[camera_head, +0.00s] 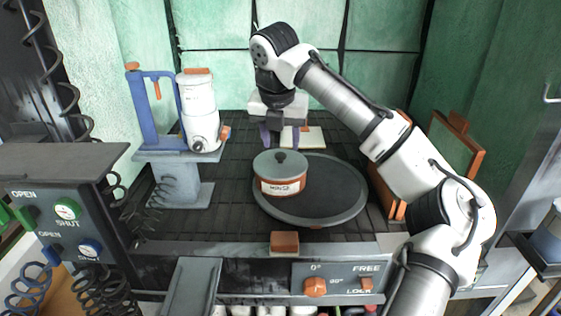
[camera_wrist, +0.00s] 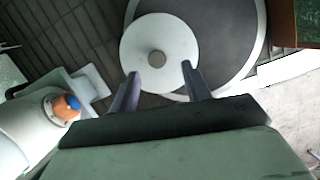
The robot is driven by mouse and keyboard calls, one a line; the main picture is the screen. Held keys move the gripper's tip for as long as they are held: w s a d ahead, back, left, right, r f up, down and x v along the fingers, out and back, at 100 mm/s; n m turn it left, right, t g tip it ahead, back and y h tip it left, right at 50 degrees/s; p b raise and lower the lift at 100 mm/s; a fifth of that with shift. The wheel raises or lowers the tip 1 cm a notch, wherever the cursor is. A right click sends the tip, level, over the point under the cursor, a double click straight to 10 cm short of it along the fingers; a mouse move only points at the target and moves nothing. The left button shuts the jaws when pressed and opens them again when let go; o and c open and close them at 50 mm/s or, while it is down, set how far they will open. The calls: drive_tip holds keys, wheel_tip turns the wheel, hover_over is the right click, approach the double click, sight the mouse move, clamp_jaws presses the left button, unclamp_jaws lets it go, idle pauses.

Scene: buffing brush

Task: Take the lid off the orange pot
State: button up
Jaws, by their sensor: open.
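The orange pot (camera_head: 282,186) has a white label band and stands on the left part of a dark round turntable (camera_head: 335,190). Its grey lid (camera_head: 268,165) with a dark round knob (camera_head: 280,156) sits on it. In the wrist view the lid (camera_wrist: 145,42) shows as a pale disc with the knob (camera_wrist: 156,57) near its middle, and it hides the pot's body. My gripper (camera_head: 280,138) is above and slightly behind the pot, pointing down. In the wrist view its two fingers (camera_wrist: 159,80) are apart, with nothing between them, and the knob lies just beyond their tips.
A white canister (camera_head: 198,108) stands beside a blue frame (camera_head: 147,112) on a grey stand left of the pot. A pale board (camera_head: 312,137) lies behind the turntable. An orange-framed panel (camera_head: 455,145) stands at right. The turntable's right side is bare.

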sight(280, 154)
drive_tip(key=x, duration=0.4)
drive_tip(key=shift+w+a+f+p, duration=0.15)
drive_tip(key=shift+w+a+p, duration=0.05)
drive_tip(key=shift+p, duration=0.2)
drive_tip(key=shift+c, duration=0.5)
drive_tip(key=c, duration=0.9)
